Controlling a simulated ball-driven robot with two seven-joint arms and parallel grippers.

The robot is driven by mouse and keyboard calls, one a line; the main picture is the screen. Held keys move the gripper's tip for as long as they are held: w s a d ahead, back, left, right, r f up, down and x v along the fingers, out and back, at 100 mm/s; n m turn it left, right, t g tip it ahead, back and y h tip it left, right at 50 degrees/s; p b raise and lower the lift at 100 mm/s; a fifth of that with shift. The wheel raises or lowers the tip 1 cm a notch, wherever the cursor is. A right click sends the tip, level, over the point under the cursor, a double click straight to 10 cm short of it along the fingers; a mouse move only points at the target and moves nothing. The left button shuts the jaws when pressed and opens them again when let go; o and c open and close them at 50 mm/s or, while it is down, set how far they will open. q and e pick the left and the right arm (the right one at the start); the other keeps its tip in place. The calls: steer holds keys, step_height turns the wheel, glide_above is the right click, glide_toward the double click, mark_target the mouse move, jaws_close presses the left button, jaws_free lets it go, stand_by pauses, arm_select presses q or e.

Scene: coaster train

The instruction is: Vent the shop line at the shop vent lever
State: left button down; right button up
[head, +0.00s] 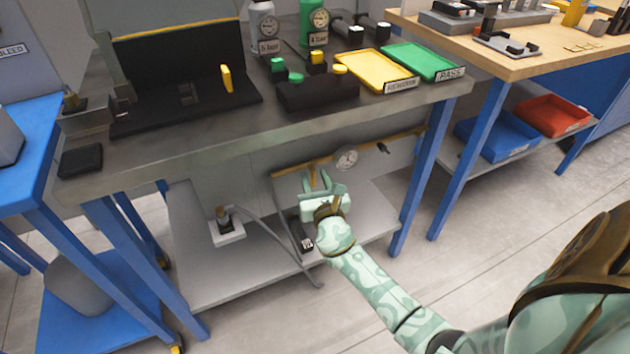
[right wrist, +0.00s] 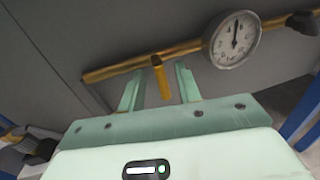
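A yellow lever (right wrist: 162,78) hangs down from a brass-yellow pipe (right wrist: 120,71) in the right wrist view. The head view shows this lever (head: 326,179) under the grey bench, low against the back panel. I see no label naming it the shop vent lever. My right gripper (head: 320,183) reaches in under the bench. In the right wrist view its two pale green fingers (right wrist: 160,84) stand apart, one on each side of the lever, with gaps showing on both sides. My left gripper is out of view.
A round gauge (head: 347,159) sits on the pipe right of the lever, and a dark knob (head: 383,148) lies farther right. The bench's lower shelf (head: 240,262) is below, holding a small fitting (head: 224,219) and a hose. Blue bench legs (head: 420,185) stand at the sides.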

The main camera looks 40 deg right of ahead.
jaws_close()
